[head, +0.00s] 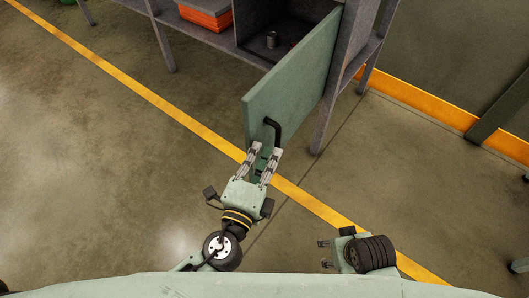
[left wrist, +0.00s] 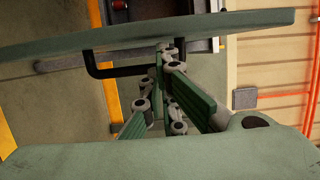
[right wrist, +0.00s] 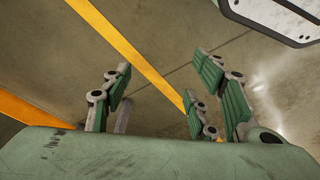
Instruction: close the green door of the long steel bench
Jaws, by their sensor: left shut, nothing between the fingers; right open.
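The green door (head: 290,85) of the steel bench stands wide open, swung out toward me from the bench's compartment. Its black bar handle (head: 273,132) is near the door's free edge. My left gripper (head: 264,148) is shut and empty, its fingertips right at the handle. In the left wrist view, the door (left wrist: 200,32) crosses the top, and the fingertips (left wrist: 165,50) overlap the right end of the handle (left wrist: 98,70); I cannot tell if they touch it. My right gripper (head: 324,255) is open and empty, low and away from the door; its spread fingers show in the right wrist view (right wrist: 162,80).
Orange crates (head: 206,14) sit on the bench to the left. A bench leg (head: 325,125) stands just right of the door. The floor to the left, with its yellow line (head: 150,97), is clear.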

